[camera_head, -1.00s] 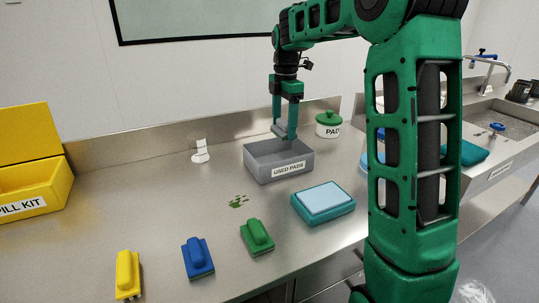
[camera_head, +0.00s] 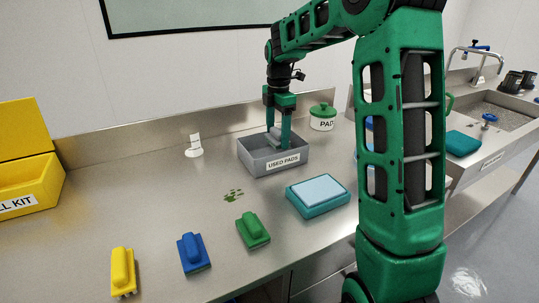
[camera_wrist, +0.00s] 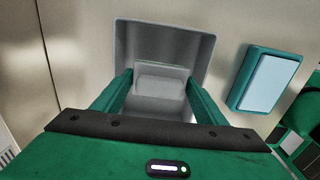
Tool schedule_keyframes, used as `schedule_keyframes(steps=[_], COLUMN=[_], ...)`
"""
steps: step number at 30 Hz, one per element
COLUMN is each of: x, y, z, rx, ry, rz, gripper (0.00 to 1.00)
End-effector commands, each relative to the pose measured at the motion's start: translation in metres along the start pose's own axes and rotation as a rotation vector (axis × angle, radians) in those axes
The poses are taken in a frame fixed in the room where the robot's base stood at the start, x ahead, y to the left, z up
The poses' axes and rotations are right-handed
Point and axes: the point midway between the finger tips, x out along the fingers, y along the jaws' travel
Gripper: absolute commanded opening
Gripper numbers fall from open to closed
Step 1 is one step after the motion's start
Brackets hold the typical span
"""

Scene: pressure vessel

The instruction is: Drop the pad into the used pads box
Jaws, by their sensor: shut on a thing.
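The used pads box (camera_head: 281,165) is a grey open-topped tray with a "USED PADS" label on its front, standing on the steel counter. It fills the upper middle of the wrist view (camera_wrist: 132,38). My gripper (camera_head: 279,141) points straight down with its fingers inside the box opening. In the wrist view my gripper (camera_wrist: 160,84) is shut on a pale grey pad (camera_wrist: 160,78), held between the two green fingers. The pad's lower edge and its gap to the box floor are hard to make out.
A lidded white pad jar (camera_head: 323,123) stands behind right of the box. A teal tray with a light blue top (camera_head: 321,189) is in front right. Green (camera_head: 252,231), blue (camera_head: 193,254) and yellow (camera_head: 122,270) scrubbers line the front. A green spill (camera_head: 232,195) lies between.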

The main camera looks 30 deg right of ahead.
Motion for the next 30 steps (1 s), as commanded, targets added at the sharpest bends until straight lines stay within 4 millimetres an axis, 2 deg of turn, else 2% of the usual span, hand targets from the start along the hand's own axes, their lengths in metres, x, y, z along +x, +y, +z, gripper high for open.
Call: schedule_keyframes(steps=[3, 4, 6, 7, 15, 19, 23, 30], x=[0.000, 0.000, 0.000, 0.000, -0.001, -0.008, -0.027, -0.072], y=[0.000, 0.000, 0.000, 0.000, 0.000, 0.001, 0.001, 0.002], z=[0.000, 0.000, 0.000, 0.000, 0.000, 0.000, -0.001, 0.000], rx=[0.000, 0.000, 0.000, 0.000, -0.001, -0.001, -0.001, 0.000], ry=[0.000, 0.000, 0.000, 0.000, 0.000, 0.000, 0.000, -0.001], rz=[0.000, 0.000, 0.000, 0.000, 0.000, 0.002, 0.003, 0.003], gripper=[0.42, 0.68, 0.85, 0.88, 0.88, 0.88, 0.88, 0.88])
